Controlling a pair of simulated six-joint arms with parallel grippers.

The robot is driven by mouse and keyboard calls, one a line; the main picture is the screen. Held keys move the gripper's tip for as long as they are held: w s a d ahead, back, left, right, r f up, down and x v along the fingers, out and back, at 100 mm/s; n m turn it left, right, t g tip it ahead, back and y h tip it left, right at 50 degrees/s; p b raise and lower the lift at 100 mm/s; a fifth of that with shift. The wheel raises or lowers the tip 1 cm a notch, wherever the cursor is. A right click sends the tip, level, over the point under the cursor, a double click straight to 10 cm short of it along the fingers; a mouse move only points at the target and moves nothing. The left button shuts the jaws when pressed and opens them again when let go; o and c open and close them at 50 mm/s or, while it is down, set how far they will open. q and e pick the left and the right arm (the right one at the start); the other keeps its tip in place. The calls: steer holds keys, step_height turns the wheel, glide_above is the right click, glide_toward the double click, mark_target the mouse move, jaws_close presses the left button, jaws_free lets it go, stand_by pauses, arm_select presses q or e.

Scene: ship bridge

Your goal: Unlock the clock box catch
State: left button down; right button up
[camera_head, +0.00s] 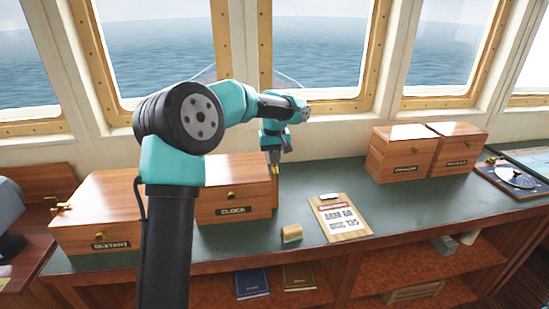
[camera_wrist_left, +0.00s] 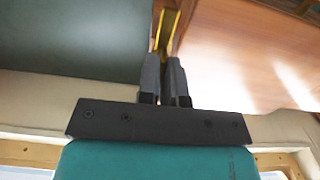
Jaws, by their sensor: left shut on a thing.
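The clock box (camera_head: 236,186) is a wooden box with a "CLOCK" label and a small brass knob on its front. It stands on the green counter, and its lid looks closed. My left gripper (camera_head: 274,160) points down at the box's right side. In the left wrist view my left gripper (camera_wrist_left: 165,55) is shut on the brass catch (camera_wrist_left: 167,22), which lies along the edge of the box's wooden side (camera_wrist_left: 235,60). The catch (camera_head: 275,173) also shows in the head view just below the fingers. My right gripper is not in view.
The sextant box (camera_head: 105,215) stands to the left, with a brass catch on its left side. Two more wooden boxes (camera_head: 402,155) stand further right. The counter (camera_head: 325,175) between is clear.

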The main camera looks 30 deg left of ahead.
arm_select(q)
steer(key=c, duration=1.3)
jaws_free()
step_height(320, 180, up, 17)
steer(key=shift+r, duration=0.2)
